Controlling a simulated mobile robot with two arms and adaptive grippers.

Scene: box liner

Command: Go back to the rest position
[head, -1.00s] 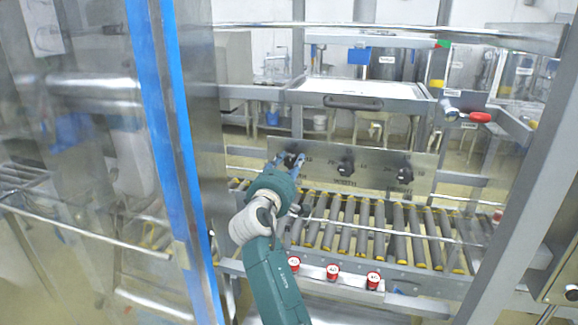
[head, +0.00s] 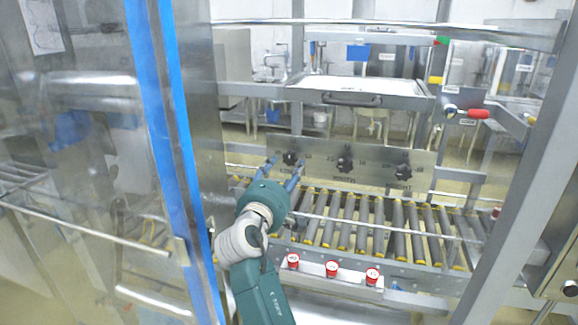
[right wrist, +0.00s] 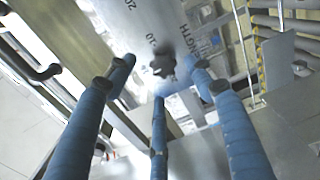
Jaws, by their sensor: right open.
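My right gripper (head: 285,168) is open, its blue fingers spread just in front of and below the left black knob (head: 290,158) on a metal panel (head: 322,180). In the right wrist view the fingers (right wrist: 160,80) are apart and empty, with the dark knob (right wrist: 163,63) beyond and between them. I see no contact with it. The panel carries two more knobs, a middle one (head: 345,163) and a right one (head: 403,172). My left gripper is not in view.
A roller conveyor (head: 385,230) runs below the panel. Several red buttons (head: 332,269) line the front ledge. A post with a blue edge (head: 167,150) stands close on the left, and a grey post (head: 515,210) on the right. A red-handled lever (head: 478,114) is at upper right.

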